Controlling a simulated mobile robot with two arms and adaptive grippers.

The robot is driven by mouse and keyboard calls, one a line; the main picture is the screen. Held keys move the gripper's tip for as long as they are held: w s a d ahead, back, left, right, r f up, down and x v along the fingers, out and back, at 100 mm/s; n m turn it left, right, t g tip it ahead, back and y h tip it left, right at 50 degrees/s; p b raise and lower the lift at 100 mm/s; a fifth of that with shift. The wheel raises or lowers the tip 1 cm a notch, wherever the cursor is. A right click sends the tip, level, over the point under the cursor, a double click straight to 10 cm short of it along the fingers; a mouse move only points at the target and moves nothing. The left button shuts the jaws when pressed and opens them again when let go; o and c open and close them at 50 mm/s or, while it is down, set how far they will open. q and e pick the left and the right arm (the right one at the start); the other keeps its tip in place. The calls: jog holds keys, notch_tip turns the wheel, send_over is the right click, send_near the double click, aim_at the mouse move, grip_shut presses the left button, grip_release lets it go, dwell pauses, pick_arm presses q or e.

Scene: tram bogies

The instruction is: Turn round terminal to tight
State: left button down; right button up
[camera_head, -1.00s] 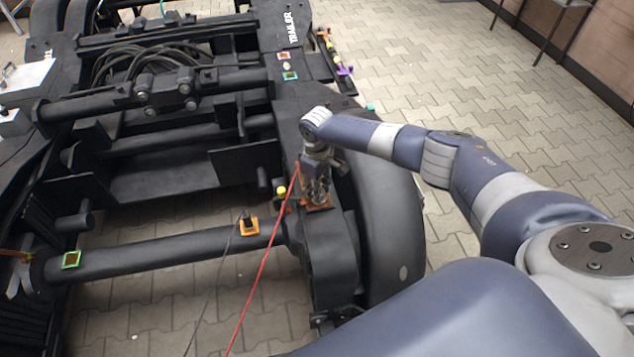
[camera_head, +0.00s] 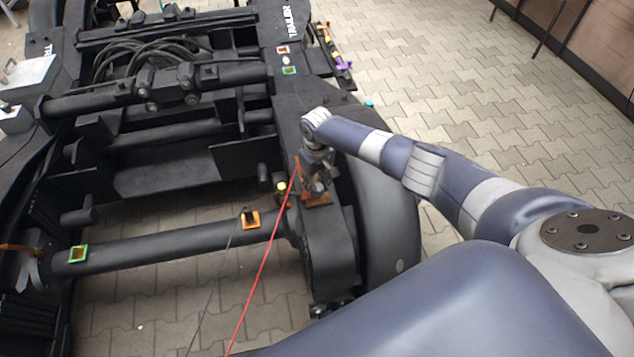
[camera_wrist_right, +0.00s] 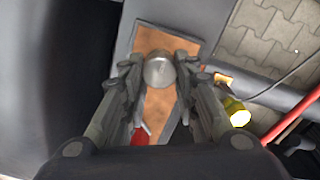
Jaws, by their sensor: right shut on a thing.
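The round terminal (camera_wrist_right: 159,70) is a silver metal knob on an orange-brown plate (camera_wrist_right: 150,42) in the right wrist view. My right gripper (camera_wrist_right: 160,72) has a finger on each side of the knob and is shut on it. In the head view, my right gripper (camera_head: 316,186) points down at the orange-brown plate (camera_head: 318,199) on the black bogie frame, and it hides most of the knob there. I cannot tell from the frames how tight the terminal is. My left gripper is not in view.
A red cable (camera_head: 262,268) runs from beside the plate toward the front. A yellow cap (camera_wrist_right: 237,112) sits close to the right gripper. An orange-framed fitting (camera_head: 249,221) is on the axle tube. The dark wheel (camera_head: 385,215) stands right of the plate, with open paving beyond.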

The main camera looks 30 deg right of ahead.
jog(key=o, duration=1.1)
jog(key=shift+c, duration=0.2)
jog(key=shift+r, duration=0.1)
notch_tip(320, 180, up, 12)
